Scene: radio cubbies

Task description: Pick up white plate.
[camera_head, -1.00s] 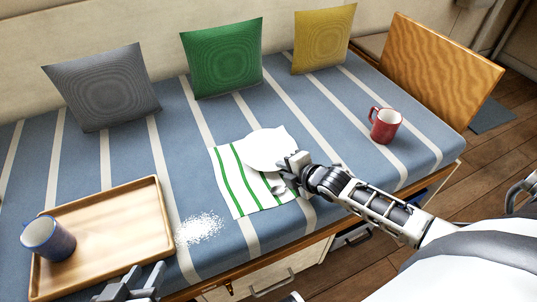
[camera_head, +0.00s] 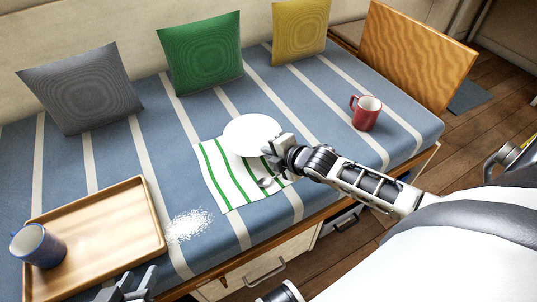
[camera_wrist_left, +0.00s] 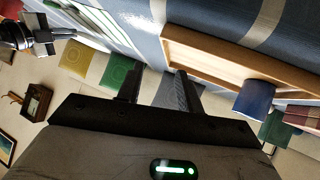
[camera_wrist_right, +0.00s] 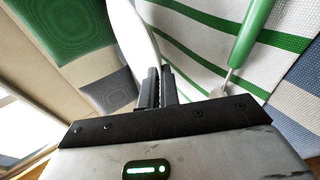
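The white plate (camera_head: 250,132) is in the head view, over the far part of the green-striped cloth (camera_head: 222,178), and looks raised off it. My right gripper (camera_head: 272,153) is at the plate's near right edge, with its fingers close together on the rim. In the right wrist view the plate (camera_wrist_right: 136,38) shows nearly edge-on, running down to the fingertips (camera_wrist_right: 157,78). My left gripper (camera_head: 138,280) is low at the front edge, near the tray, empty. Its fingers are apart in the left wrist view (camera_wrist_left: 156,80).
A wooden tray (camera_head: 125,205) with a blue mug (camera_head: 40,248) is at left, beside spilled white grains (camera_head: 188,225). A red mug (camera_head: 365,115) stands at right. A green-handled utensil (camera_wrist_right: 252,32) lies on the cloth. Cushions line the back (camera_head: 200,55).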

